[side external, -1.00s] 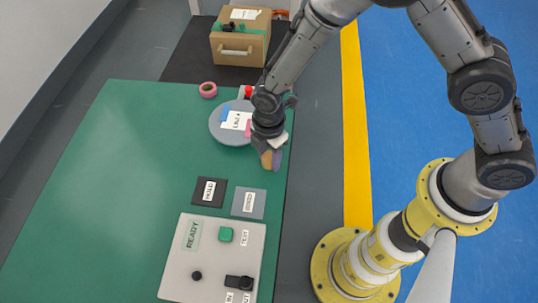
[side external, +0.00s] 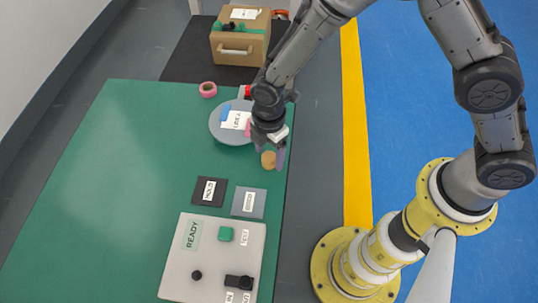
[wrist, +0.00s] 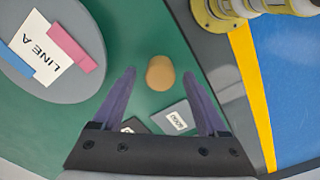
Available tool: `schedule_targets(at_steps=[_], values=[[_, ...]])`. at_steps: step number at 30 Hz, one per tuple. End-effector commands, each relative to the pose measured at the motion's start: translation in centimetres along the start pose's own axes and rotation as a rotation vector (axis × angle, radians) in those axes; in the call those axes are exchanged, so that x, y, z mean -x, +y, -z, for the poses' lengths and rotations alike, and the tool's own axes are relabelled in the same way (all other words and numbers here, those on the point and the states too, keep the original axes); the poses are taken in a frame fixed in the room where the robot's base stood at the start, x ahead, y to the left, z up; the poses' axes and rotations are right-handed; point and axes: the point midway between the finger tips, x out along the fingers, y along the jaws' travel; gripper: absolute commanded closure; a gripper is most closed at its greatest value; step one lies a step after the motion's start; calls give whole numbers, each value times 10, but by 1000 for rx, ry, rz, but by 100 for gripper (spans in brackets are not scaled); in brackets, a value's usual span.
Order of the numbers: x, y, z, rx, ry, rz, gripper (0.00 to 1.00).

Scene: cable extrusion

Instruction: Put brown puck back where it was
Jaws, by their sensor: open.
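The brown puck (side external: 268,160) is on the green table near its right edge, below the round grey disc and above the grey pad. In the wrist view the puck (wrist: 160,74) shows beyond and between the spread purple fingers. My gripper (side external: 270,153) is open just above the puck, and its fingers are apart from each other with nothing held. In the wrist view my gripper (wrist: 158,78) has a finger to each side of the puck. Whether a finger touches it is not clear.
The grey disc (side external: 222,132) carries a LINE A card with blue and pink blocks. A dark pad (side external: 209,192) labelled HOLD and a grey pad (side external: 248,203) lie below, then a READY panel (side external: 205,260). Pink tape (side external: 208,89) lies farther back. The table's left side is clear.

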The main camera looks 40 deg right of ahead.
Motion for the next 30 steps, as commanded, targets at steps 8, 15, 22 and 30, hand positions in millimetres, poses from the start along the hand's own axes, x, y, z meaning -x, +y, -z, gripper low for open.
schedule_targets(at_steps=[8,15,22,30], values=[[60,1,1,0,3,-6,24],[94,1,0,0,2,-3,24],[103,0,0,0,0,-1,24],[130,-2,-20,-109,18,-34,24]])
